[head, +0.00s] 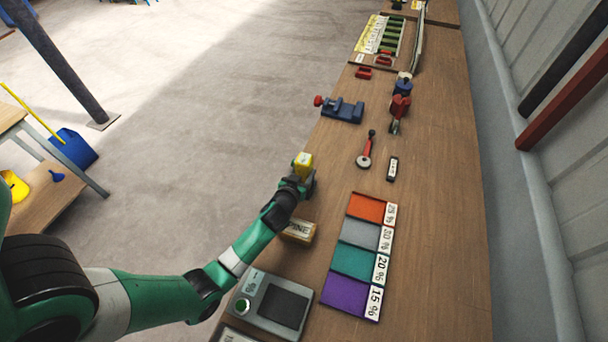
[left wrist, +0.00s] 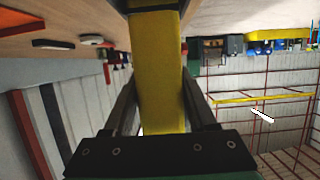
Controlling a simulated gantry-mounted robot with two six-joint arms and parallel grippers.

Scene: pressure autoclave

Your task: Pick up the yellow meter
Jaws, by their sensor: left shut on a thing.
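The yellow meter (head: 304,160) is a small yellow block-shaped thing in the head view, at the tip of my left arm near the bench's left edge. My left gripper (head: 300,178) is shut on it. In the left wrist view the yellow meter (left wrist: 158,70) fills the middle, between the two dark fingers of my left gripper (left wrist: 156,95). Its far end runs out of the top of that view. Whether it touches the bench is hard to tell. My right gripper is in neither view.
A labelled box (head: 299,231) lies just below the gripper on the wooden bench (head: 425,250). Coloured trays with percent labels, such as the orange one (head: 367,208), lie to the right. A blue vise (head: 343,110) stands farther up. A grey device (head: 270,303) sits at the near end.

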